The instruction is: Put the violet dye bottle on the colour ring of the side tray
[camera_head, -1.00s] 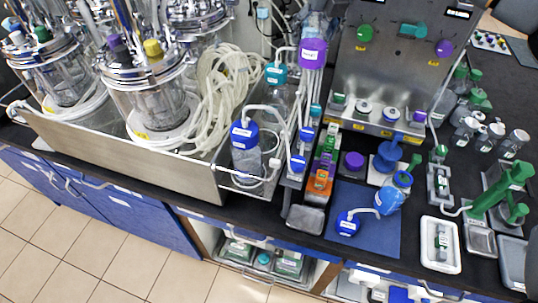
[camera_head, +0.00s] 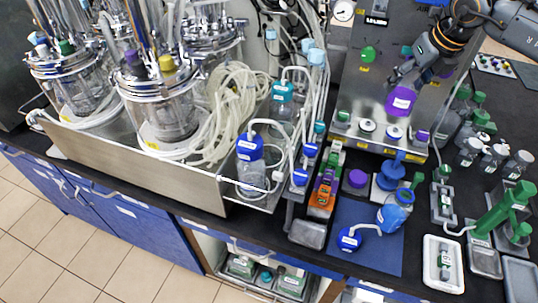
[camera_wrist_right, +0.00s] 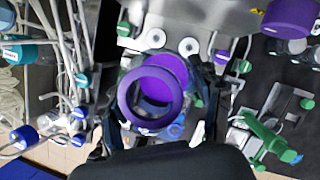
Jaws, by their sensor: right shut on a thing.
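The violet dye bottle (camera_head: 400,101), with a white label on its violet cap, hangs in my right gripper (camera_head: 402,78) in front of the steel panel. In the right wrist view the violet cap (camera_wrist_right: 152,98) fills the middle, between the dark fingers of my right gripper (camera_wrist_right: 160,85). I cannot make out the bottle's clear body below the cap. A steel tray (camera_head: 262,203) at the bench's front holds a blue-capped bottle (camera_head: 250,160) and a teal-capped bottle (camera_head: 283,95). I cannot tell a colour ring apart on it. My left gripper is out of view.
Glass bioreactors (camera_head: 152,95) and coiled white tubing (camera_head: 235,95) stand left. Below the held bottle are small capped vials on the panel's ledge (camera_head: 375,143). A blue mat (camera_head: 375,250) with a blue bottle, a violet disc (camera_head: 357,178) and green-handled devices (camera_head: 510,205) crowd the front right.

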